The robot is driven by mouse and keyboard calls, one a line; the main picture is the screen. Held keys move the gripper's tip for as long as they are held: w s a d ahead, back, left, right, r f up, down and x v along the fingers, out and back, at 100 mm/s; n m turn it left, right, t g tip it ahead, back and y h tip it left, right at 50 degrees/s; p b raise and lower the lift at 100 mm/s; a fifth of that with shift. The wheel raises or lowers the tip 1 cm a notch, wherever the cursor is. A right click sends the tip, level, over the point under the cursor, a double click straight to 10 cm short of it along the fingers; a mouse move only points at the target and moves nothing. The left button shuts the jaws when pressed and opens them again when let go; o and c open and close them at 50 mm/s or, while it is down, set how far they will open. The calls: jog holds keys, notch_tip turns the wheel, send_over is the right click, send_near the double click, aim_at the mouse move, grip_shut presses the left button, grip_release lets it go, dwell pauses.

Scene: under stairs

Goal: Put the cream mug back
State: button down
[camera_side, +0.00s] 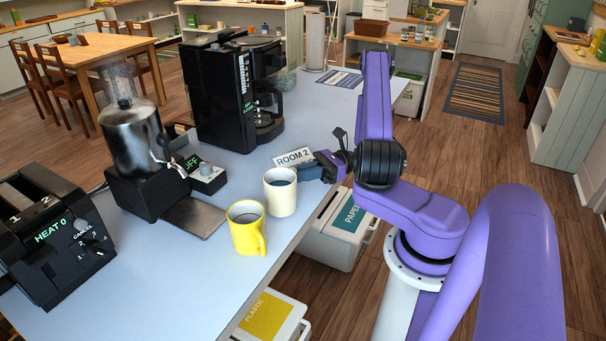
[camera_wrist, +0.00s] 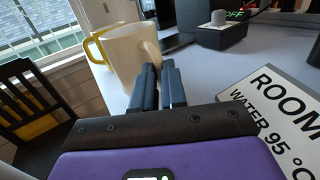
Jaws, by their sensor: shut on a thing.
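The cream mug (camera_side: 281,198) stands upright at the right edge of the pale counter, just behind and right of the yellow mug (camera_side: 246,234). In the wrist view the cream mug (camera_wrist: 128,52) is right in front of my fingers, partly covering the yellow mug (camera_wrist: 96,50). My gripper (camera_side: 312,172) reaches in from the right, and its two blue-grey fingers (camera_wrist: 159,80) are closed together at the cream mug's handle side. I cannot tell whether the mug's base touches the counter.
Behind are a black coffee maker (camera_side: 222,95) and a metal urn (camera_side: 137,140) with a drip tray (camera_side: 195,217). A black toaster (camera_side: 48,235) is at left. Bins (camera_side: 335,232) stand below the counter edge.

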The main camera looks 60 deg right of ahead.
jog(key=shift+f, duration=0.2)
jog(key=c, duration=1.2)
grip_release()
jog(key=shift+s+d+r, duration=0.1)
jog(key=shift+s+d, duration=0.1)
jog(key=shift+d, duration=0.15)
jog(key=v, duration=1.1)
jog(key=shift+s+d, duration=0.1)
jog(key=shift+d, duration=0.05)
